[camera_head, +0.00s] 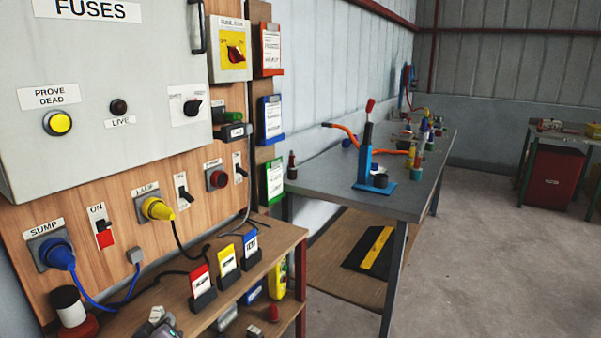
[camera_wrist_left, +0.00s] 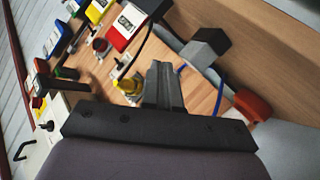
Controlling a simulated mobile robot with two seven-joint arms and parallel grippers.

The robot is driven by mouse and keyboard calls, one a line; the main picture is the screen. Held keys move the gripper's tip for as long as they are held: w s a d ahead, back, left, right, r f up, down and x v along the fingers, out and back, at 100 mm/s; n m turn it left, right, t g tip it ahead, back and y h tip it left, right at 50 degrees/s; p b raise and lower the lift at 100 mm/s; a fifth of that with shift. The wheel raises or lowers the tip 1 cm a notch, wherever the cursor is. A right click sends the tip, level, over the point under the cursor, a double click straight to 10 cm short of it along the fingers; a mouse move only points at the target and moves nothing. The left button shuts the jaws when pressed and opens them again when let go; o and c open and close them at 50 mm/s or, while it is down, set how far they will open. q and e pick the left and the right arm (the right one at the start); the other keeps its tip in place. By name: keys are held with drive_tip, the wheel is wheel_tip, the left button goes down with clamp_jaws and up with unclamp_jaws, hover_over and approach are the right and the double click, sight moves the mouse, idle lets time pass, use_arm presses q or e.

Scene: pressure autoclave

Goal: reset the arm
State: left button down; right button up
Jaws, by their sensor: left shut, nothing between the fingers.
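The task names no object besides the arm. My left gripper (camera_wrist_left: 164,68) is shut and empty in the left wrist view, its two dark fingers pressed together. Beyond the fingers is the wooden panel with the yellow plug (camera_wrist_left: 127,86), which looks apart from them. In the head view only a small grey tip, seemingly my left gripper (camera_head: 157,322), shows at the bottom edge, by the front of the wooden shelf. The rest of the left arm is out of the picture. My right gripper is in neither view.
The fuse cabinet (camera_head: 105,95) and plugged wooden panel fill the left. Coloured card holders (camera_head: 201,285) stand on the wooden shelf (camera_head: 180,268), with blue and black cables behind. A metal bench (camera_head: 335,195) with a blue press (camera_head: 370,160) stands beyond.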

use_arm(q)
drive_tip(key=s+d+f+m+g+h, duration=0.1)
drive_tip(key=s+d+f+m, duration=0.2)
drive_tip(key=s, duration=0.7)
drive_tip(key=s+d+f+m+g+h, duration=0.1)
drive_tip(key=s+d+f+m+h, duration=0.1)
drive_tip(key=s, duration=0.9)
drive_tip(key=s+d+f+m+g+h, duration=0.2)
drive_tip(key=s+d+f+m, duration=0.2)
drive_tip(key=s, duration=0.6)
wheel_tip(320, 180, down, 2)
drive_tip(key=shift+s+d+f+m, duration=0.15)
drive_tip(key=shift+d+m, duration=0.2)
drive_tip(key=shift+m, duration=0.75)
